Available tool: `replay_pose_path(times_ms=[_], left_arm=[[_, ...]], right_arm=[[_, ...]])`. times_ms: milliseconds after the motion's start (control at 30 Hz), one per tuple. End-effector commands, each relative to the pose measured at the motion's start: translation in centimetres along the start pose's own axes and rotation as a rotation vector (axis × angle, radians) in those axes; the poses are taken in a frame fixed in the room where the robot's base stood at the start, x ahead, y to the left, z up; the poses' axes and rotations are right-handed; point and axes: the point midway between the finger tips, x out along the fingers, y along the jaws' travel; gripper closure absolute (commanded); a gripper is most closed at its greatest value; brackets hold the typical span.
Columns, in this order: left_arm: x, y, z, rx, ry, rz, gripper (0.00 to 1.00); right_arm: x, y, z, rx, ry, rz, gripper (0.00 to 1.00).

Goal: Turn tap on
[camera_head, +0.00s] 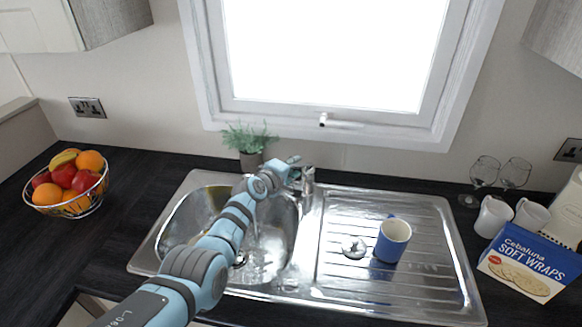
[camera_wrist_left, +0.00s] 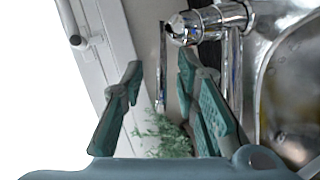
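The chrome tap (camera_head: 308,182) stands behind the steel sink (camera_head: 335,286), between the basin and the drainer. Its chrome body also shows at the top of the left wrist view (camera_wrist_left: 213,20). My left gripper (camera_head: 294,168) reaches across the basin to the tap's left side, with its arm hiding part of the basin and the spout. In the left wrist view its fingers (camera_wrist_left: 159,62) are apart with nothing gripped, close beside the tap body. A pale vertical streak (camera_head: 256,218) in the basin looks like running water. My right gripper is not in view.
A potted plant (camera_head: 250,142) stands behind the basin, close to my left gripper. A blue mug (camera_head: 393,240) and a plug (camera_head: 354,248) are on the drainer. A fruit bowl (camera_head: 68,184) is at left; glasses, white mugs and a wraps box (camera_head: 527,264) are at right.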

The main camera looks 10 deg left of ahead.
Motion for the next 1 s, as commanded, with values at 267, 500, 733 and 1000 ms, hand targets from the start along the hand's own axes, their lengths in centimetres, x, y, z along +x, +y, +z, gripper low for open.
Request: replay_pose_path(times_ms=[267,500,733,1000], left_arm=[[-0.2,-0.1,-0.1,0.000,0.000,0.000,0.72],[-2.3,-0.1,0.0,0.003,-0.003,0.004,0.72],[-7.5,-0.2,0.0,0.002,0.003,-0.003,0.72],[-11.7,-0.1,0.1,0.001,0.001,-0.004,0.72]], right_arm=[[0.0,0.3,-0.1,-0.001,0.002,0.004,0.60],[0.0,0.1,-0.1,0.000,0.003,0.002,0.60],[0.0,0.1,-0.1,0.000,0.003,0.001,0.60],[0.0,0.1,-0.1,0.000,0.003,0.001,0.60]])
